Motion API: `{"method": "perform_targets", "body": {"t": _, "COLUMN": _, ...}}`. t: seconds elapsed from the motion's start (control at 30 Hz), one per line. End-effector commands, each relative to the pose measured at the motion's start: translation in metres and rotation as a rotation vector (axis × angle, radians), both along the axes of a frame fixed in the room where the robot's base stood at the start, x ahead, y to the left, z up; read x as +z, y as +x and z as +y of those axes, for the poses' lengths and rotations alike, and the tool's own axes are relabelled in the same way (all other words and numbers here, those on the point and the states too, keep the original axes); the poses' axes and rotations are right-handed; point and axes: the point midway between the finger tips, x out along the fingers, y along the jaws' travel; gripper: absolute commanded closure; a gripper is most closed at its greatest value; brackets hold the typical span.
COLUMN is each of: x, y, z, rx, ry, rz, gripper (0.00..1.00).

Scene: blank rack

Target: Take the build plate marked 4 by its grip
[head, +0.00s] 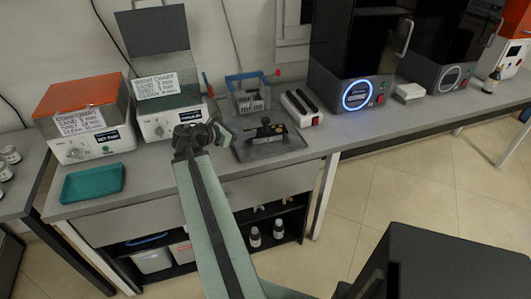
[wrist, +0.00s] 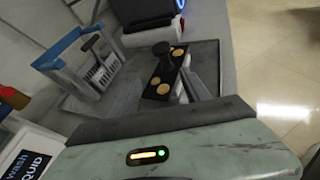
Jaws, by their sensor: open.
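A black plate with an upright dark knob-like grip (head: 266,125) lies on a grey tray (head: 292,149) at the bench's front edge. In the wrist view the plate (wrist: 168,70) shows several gold discs, and the knob (wrist: 162,50) stands up from it. I can read no number on it. A blue-framed rack (head: 249,94) behind the tray holds grey slotted parts; it also shows in the wrist view (wrist: 92,62). My gripper (head: 222,132) is open, left of the plate and apart from it in the head view.
A wash station (head: 168,118) and an orange-lidded station (head: 88,132) stand left, with a green tray (head: 93,183) in front. A white block with black strips (head: 302,106) and a black printer (head: 352,88) stand right. Bottles (head: 256,237) sit on the shelf below.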

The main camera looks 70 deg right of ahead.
Motion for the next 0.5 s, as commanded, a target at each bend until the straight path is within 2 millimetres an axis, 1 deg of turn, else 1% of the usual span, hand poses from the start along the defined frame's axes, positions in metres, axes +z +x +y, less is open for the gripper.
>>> {"method": "perform_targets", "body": {"t": 0.03, "x": -0.006, "y": -0.014, "z": -0.009, "rx": -0.002, "ry": -0.006, "rz": 0.056, "gripper": 0.45}}
{"method": "perform_targets", "body": {"t": 0.1, "x": -0.001, "y": -0.024, "z": -0.016, "rx": 0.0, "ry": -0.008, "rz": 0.107, "gripper": 0.45}}
{"method": "perform_targets", "body": {"t": 0.23, "x": 0.003, "y": -0.027, "z": -0.019, "rx": 0.002, "ry": -0.009, "rz": 0.126, "gripper": 0.45}}
{"method": "perform_targets", "body": {"t": 0.43, "x": -0.005, "y": -0.036, "z": -0.038, "rx": 0.001, "ry": -0.008, "rz": 0.122, "gripper": 0.45}}
{"method": "perform_targets", "body": {"t": 0.5, "x": -0.005, "y": -0.037, "z": -0.04, "rx": 0.003, "ry": -0.008, "rz": 0.122, "gripper": 0.45}}
